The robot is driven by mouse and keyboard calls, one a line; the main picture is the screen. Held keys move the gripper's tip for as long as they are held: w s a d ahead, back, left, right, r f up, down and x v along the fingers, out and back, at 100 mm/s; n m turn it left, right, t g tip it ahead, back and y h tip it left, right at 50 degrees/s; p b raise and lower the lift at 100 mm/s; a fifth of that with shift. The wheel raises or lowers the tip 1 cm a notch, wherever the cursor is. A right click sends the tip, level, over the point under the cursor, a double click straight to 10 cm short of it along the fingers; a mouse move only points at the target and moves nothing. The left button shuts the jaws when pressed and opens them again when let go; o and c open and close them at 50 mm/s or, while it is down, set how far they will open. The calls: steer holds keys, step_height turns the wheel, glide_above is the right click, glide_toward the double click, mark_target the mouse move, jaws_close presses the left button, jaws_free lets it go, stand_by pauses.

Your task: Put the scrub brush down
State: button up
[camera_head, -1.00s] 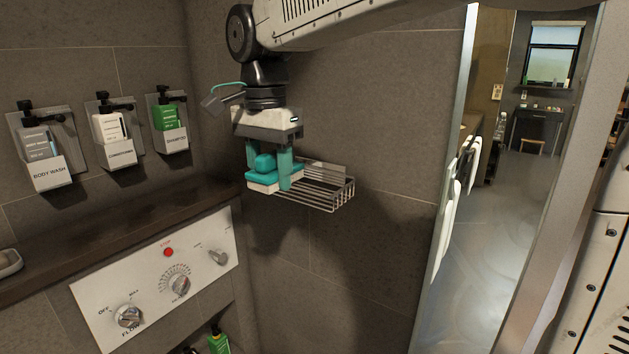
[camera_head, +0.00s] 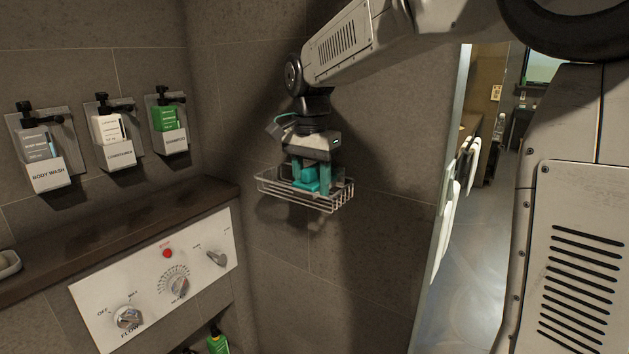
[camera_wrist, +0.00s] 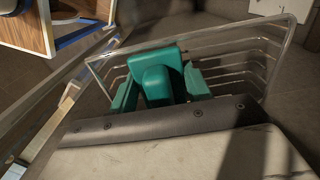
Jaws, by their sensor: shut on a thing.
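The scrub brush (camera_head: 308,175) is teal with a raised handle block in the middle. My gripper (camera_head: 309,182) points down with its teal fingers shut on either side of that handle. The brush is over or in the wire basket (camera_head: 330,205) on the tiled wall; I cannot tell whether its underside touches the wires. In the wrist view the brush (camera_wrist: 156,84) sits between the two fingers, with the basket's wires (camera_wrist: 240,50) around and behind it. The brush's lower side is hidden.
Dispensers for body wash (camera_head: 44,160), conditioner (camera_head: 113,141) and shampoo (camera_head: 170,132) hang on the left wall. Below them are a dark ledge (camera_head: 120,222) and a white control panel (camera_head: 160,275). A glass partition edge (camera_head: 446,180) stands to the right.

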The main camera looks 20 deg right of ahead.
steer(key=shift+f, duration=0.55)
